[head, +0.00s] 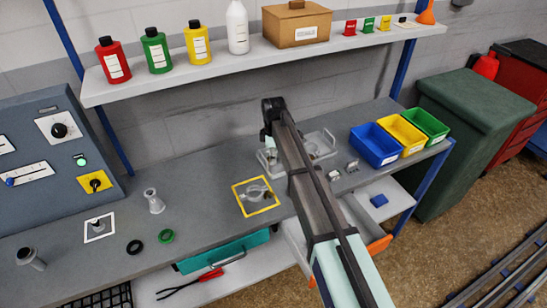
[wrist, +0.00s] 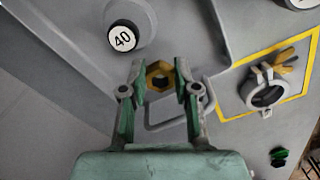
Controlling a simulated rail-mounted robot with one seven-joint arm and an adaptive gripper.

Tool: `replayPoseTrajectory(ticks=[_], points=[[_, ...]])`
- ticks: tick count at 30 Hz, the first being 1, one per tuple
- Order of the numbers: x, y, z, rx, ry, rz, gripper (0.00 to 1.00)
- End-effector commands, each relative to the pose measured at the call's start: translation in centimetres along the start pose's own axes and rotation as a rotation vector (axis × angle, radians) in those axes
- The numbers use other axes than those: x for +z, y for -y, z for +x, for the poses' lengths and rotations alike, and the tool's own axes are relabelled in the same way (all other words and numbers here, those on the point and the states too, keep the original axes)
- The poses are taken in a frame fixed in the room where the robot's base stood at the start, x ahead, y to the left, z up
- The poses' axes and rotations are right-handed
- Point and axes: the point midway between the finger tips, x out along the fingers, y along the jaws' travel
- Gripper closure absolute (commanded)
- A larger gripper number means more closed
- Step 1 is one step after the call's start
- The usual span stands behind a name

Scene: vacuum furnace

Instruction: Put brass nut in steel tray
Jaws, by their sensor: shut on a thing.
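My gripper (wrist: 160,80) is shut on the brass nut (wrist: 158,74), a yellow-brown hexagonal ring between the two fingertips in the wrist view. In the head view the end of my arm hides the nut and fingers. The steel tray (head: 262,164) is a pale shallow tray on the bench behind my arm, which covers its middle. Its wire handle (wrist: 152,126) shows just below the fingertips in the wrist view. The nut appears over the handle end of the tray; its height above it is unclear.
A black round piece marked 40 (wrist: 122,38) stands near the fingers. A yellow-framed square (head: 238,197) with a metal clamp lies beside the tray. Blue (head: 374,146), yellow (head: 402,134) and green (head: 427,124) bins stand to the right. A loaded shelf (head: 225,66) runs above the bench.

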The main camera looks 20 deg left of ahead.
Motion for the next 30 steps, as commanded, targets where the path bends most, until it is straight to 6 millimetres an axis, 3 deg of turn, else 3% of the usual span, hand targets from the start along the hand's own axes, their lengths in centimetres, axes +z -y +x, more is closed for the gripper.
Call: replayPoseTrajectory(ticks=[4, 15, 16, 18, 30], points=[[0.0, 0.0, 1.3, 0.0, 0.0, 0.0, 1.0], [0.0, 0.0, 1.8, 0.0, 0.0, 0.001, 1.0], [0.0, 0.0, 1.8, 0.001, 0.0, 0.001, 0.63], [0.0, 0.0, 1.7, 0.001, 0.0, 0.001, 0.45], [0.0, 0.0, 1.2, 0.001, 0.0, 0.001, 0.45]])
